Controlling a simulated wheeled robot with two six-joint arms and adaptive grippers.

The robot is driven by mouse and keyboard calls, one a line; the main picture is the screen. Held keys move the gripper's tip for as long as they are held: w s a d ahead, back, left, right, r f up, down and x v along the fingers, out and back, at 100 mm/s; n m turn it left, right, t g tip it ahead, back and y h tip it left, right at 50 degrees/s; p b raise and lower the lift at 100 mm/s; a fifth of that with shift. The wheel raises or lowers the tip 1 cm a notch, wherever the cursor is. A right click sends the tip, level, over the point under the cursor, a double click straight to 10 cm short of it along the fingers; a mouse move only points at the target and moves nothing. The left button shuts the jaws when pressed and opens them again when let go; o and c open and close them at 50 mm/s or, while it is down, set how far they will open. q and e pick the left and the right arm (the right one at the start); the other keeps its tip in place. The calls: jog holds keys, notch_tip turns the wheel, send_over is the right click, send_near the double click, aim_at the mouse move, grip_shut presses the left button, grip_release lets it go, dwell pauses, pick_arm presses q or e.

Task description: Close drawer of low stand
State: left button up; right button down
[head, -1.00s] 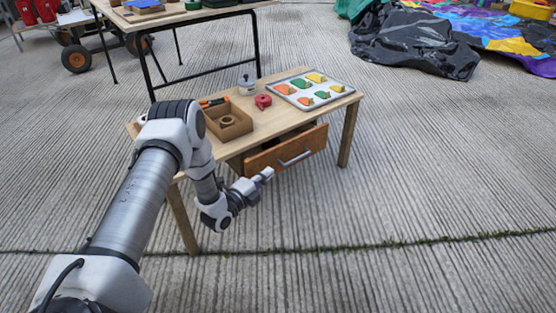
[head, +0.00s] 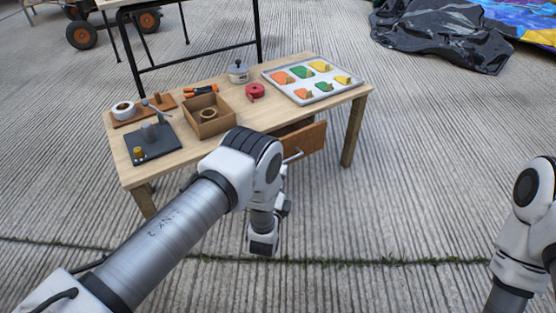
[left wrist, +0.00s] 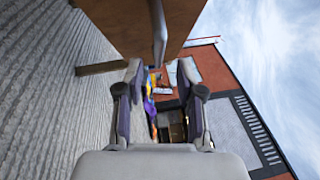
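The low stand (head: 180,147) is a wooden table with a brown drawer (head: 308,141) under its top. The drawer is pulled partly out, with a dark gap behind its front. Its metal handle (head: 293,155) is partly covered by my left arm, which also hides the drawer's left part. In the left wrist view the drawer (left wrist: 120,22) and handle (left wrist: 158,35) show at the top. My left gripper (left wrist: 158,72) is open and empty there, its fingers apart just below the handle's end. My right arm shows at the right edge of the head view; its gripper is out of view.
On the stand are a tray (head: 267,75) of coloured pieces, an open box (head: 190,120), a red item (head: 255,92), a lidded pot (head: 238,72) and a dark board (head: 167,150). A black tarp (head: 440,35) lies behind. The concrete floor in front is clear.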

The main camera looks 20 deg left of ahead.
pick_arm(q)
jog(key=w+b, duration=0.1)
jog(key=w, duration=0.1)
jog(key=w+b, duration=0.1)
jog(key=w, duration=0.1)
jog(key=shift+w+a+r, duration=0.1)
jog(key=shift+w+a, duration=0.1)
jog(key=shift+w, duration=0.2)
jog(key=shift+w+r, duration=0.2)
jog(key=shift+w, duration=0.2)
grip_shut()
jog(key=shift+a, duration=0.1)
jog(key=w+a+b, duration=0.1)
jog(key=w+a, duration=0.1)
jog(key=shift+a, duration=0.4)
jog(key=shift+w+a, duration=0.3)
jog(key=shift+a, duration=0.05)
jog(key=shift+r, duration=0.15)
grip_release()
